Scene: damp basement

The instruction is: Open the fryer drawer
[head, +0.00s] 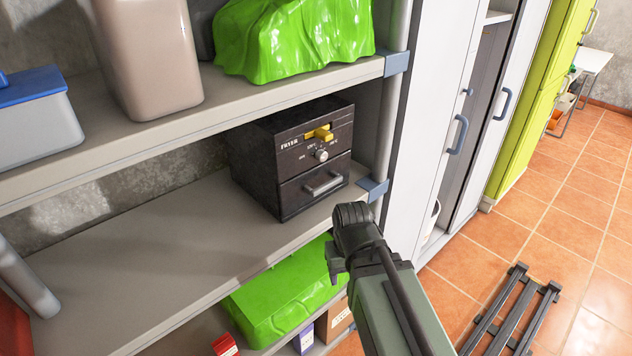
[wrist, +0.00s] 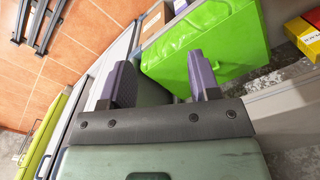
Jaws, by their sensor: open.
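The black fryer (head: 290,155) stands on the middle shelf in the head view, near the shelf's right end. Its upper front has a yellow slider and a round knob. The fryer drawer (head: 301,191) below looks shut, with a grey bar handle (head: 322,183) across it. My arm reaches up from the bottom, its dark end low in front of the shelf, apart from the handle. In the wrist view my gripper (wrist: 163,82) is open, its two fingers apart with nothing held. I cannot make out the fryer or its handle there.
A shelf post (head: 390,100) stands right of the fryer, beside white cabinet doors (head: 440,110). A green bundle (head: 275,295) lies on the shelf below; another (head: 290,40) is above. The middle shelf is bare left of the fryer. Dark rails (head: 512,315) lie on the tiled floor.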

